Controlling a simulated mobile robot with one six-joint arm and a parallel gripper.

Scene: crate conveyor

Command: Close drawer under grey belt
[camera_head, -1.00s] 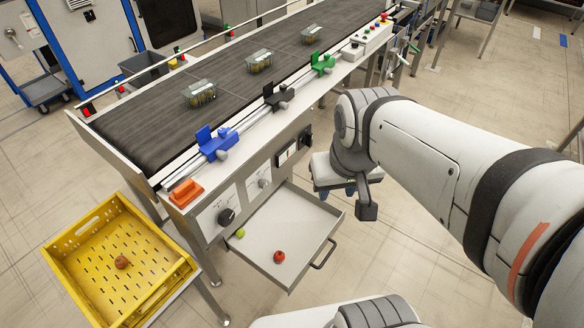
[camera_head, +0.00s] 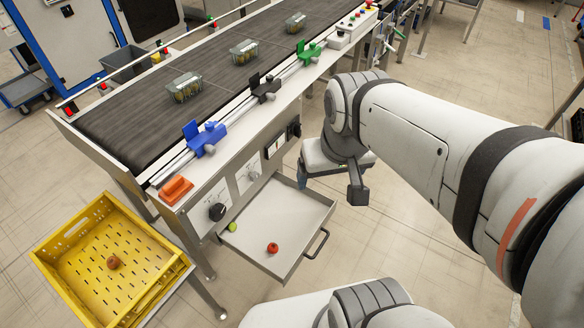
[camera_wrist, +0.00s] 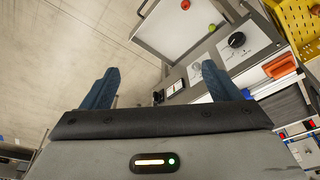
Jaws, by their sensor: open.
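The drawer (camera_head: 285,216) under the grey belt (camera_head: 135,115) is pulled open. A red round fruit (camera_head: 272,248) and a green one (camera_head: 233,227) lie in it. Its dark handle (camera_head: 318,243) is on the outer front edge. In the wrist view, the drawer (camera_wrist: 172,28) shows at the top, beyond my fingertips, with the green fruit (camera_wrist: 211,27) at its edge. My gripper (camera_wrist: 160,80) is open and empty, with its two blue fingers apart. In the head view, my gripper hangs beside the belt frame, right of the drawer and apart from it; its fingers are mostly hidden.
A yellow crate (camera_head: 62,232) with a brown-red fruit (camera_head: 113,262) stands left of the drawer. Clear punnets (camera_head: 185,88) sit on the belt. Blue, black and green clamps (camera_head: 204,137) line its rail. The control panel has a black knob (camera_head: 217,212). Floor right of the drawer is clear.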

